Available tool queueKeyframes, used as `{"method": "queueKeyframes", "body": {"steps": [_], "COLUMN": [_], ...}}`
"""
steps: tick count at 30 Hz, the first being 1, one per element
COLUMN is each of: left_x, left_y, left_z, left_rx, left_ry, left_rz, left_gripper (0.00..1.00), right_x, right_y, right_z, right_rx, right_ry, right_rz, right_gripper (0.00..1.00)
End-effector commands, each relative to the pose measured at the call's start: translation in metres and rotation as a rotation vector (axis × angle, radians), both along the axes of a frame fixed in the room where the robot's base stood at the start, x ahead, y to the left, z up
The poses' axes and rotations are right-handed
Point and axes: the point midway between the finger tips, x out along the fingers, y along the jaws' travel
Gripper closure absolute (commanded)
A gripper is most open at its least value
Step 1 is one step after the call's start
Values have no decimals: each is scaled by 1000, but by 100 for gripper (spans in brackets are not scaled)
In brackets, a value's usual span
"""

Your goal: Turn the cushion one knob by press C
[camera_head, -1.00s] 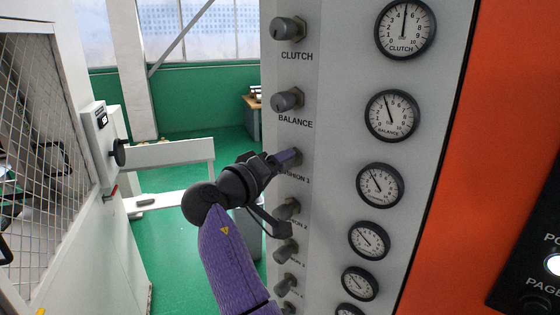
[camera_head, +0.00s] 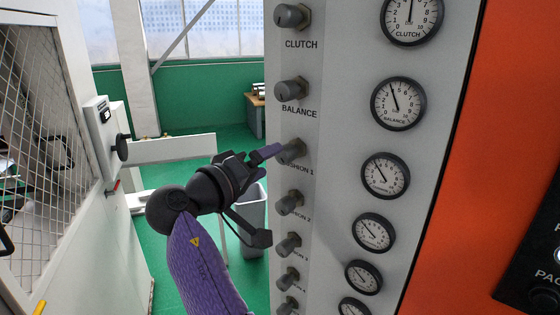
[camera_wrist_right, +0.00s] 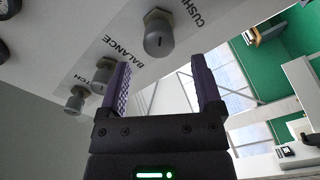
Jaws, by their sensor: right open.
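The cushion 1 knob (camera_head: 292,151) is a grey knob on the pale control panel (camera_head: 330,120), with its label partly covered by the knob below the balance knob. My right gripper (camera_head: 266,153) is open, with purple fingers pointing at the cushion 1 knob from the left. In the right wrist view the cushion knob (camera_wrist_right: 158,36) shows beyond the gap between the two spread fingers (camera_wrist_right: 160,64), apart from both. The cushion 1 gauge (camera_head: 385,176) sits right of its knob, its needle pointing up and left. My left gripper is not in view.
The balance knob (camera_head: 291,89) and clutch knob (camera_head: 291,16) sit above, and the cushion 2 knob (camera_head: 290,203) and several others below, close together. A grey bin (camera_head: 252,215) stands behind my arm. A mesh cage door (camera_head: 40,130) is at left.

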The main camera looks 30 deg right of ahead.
Motion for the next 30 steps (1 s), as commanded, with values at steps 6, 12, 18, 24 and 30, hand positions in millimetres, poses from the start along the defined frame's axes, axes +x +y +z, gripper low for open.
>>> {"method": "queueKeyframes", "body": {"steps": [6,12,18,24,30], "left_x": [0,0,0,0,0], "left_y": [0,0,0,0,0], "left_z": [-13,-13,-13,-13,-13], "left_rx": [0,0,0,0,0], "left_ry": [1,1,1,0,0], "left_rz": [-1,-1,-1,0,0], "left_gripper": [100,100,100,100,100], "right_x": [-13,-16,-16,-16,-15], "right_y": [39,44,44,44,44], "right_z": [-2,0,0,0,0], "right_rx": [-1,-1,-1,-1,-1], "right_ry": [0,0,0,0,0], "right_rz": [2,-1,-1,-1,-1], "right_gripper": [16,16,16,16,16]}}
